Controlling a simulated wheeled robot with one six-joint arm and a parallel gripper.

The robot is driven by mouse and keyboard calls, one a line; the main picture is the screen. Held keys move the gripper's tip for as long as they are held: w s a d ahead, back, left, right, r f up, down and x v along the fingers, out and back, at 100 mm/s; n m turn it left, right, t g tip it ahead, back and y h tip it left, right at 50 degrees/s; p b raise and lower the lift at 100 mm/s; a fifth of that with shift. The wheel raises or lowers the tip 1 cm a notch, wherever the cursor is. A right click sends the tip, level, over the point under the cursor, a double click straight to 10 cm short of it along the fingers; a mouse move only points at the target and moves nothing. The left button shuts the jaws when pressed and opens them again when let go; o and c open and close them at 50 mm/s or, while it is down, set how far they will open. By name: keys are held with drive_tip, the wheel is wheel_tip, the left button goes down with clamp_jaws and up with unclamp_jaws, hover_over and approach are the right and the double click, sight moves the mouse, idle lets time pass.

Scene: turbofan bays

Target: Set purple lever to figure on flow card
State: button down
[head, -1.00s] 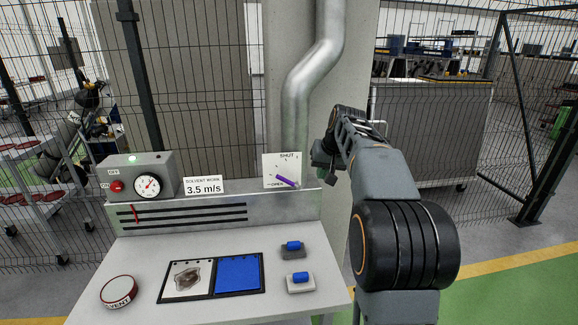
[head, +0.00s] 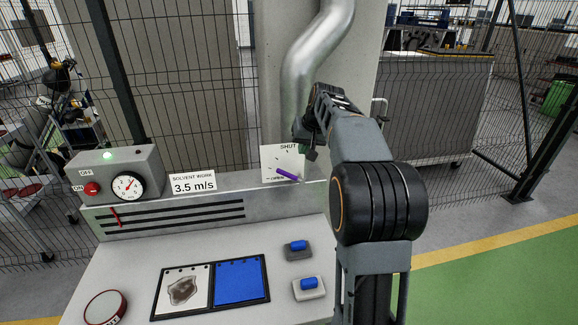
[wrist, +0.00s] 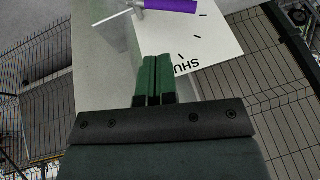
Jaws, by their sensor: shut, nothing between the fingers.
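The purple lever (head: 287,174) sits on a white dial plate (head: 270,162) marked SHUT at the top and OPEN at the lower left. The lever slants down to the right. In the wrist view the lever (wrist: 170,5) lies near the top edge, with part of the plate (wrist: 222,45) showing. The flow card (head: 193,184) reads "SOLVENT WORK 3.5 m/s". My gripper (wrist: 154,60) is shut and empty, its fingertips apart from the lever.
A round gauge (head: 128,186) is on a grey box with a red button (head: 91,188) and a lit green lamp. The bench holds a framed pair of panels (head: 238,284), two blue-topped blocks and a round solvent tin (head: 104,308). A metal pipe (head: 312,70) rises behind the plate.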

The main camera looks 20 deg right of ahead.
sight(287, 173)
drive_tip(key=a+p+x, duration=0.1)
drive_tip(key=x, duration=0.9)
drive_tip(key=shift+a+p, duration=0.25)
drive_tip(key=shift+p, duration=0.1)
drive_tip(key=shift+s, duration=0.15)
drive_tip(key=shift+a+f+b, duration=0.4)
drive_tip(key=shift+f+b, duration=0.1)
drive_tip(key=shift+b, duration=0.1)
drive_tip(key=shift+r, duration=0.25)
